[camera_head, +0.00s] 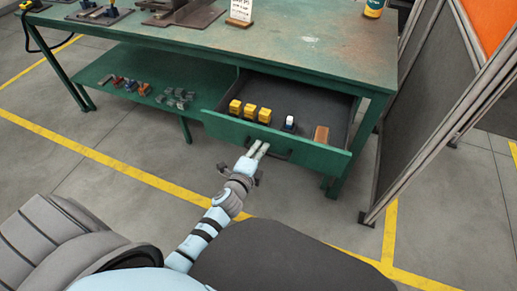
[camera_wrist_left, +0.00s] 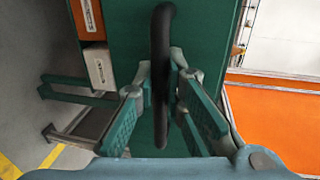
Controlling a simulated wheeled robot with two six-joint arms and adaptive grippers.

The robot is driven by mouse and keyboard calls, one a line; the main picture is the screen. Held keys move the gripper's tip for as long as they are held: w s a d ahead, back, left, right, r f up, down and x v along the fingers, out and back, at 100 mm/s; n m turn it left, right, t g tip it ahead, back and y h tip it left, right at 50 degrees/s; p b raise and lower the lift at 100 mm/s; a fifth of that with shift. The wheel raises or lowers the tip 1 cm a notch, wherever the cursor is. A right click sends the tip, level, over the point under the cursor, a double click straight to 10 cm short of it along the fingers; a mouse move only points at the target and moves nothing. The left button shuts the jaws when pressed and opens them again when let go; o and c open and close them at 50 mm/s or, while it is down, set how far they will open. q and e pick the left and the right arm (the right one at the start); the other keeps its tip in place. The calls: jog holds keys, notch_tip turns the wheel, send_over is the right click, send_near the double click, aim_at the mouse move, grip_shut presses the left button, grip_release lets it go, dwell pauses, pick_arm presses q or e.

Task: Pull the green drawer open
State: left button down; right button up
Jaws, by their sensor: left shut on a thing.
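The green drawer (camera_head: 318,149) stands pulled out from under the green workbench. Inside it are several yellow items, a small white-and-dark item and a brown block. A dark bar handle (camera_head: 283,152) is on its front. My left gripper (camera_head: 260,148) is at the handle. In the left wrist view the dark handle (camera_wrist_left: 161,45) stands upright in the picture, and my left gripper (camera_wrist_left: 165,88) has its fingers on either side of it, shut on it. The drawer front (camera_wrist_left: 125,28) lies behind the handle. My right gripper is not in view.
A lower green shelf (camera_head: 120,68) carries several small parts. A framed dark panel (camera_head: 425,110) stands close on the right. Grey floor is open before the drawer.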

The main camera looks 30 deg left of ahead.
pick_arm(q)
jog(key=c, duration=1.7)
grip_release()
jog(key=shift+o, duration=0.2)
jog(key=v, duration=1.2)
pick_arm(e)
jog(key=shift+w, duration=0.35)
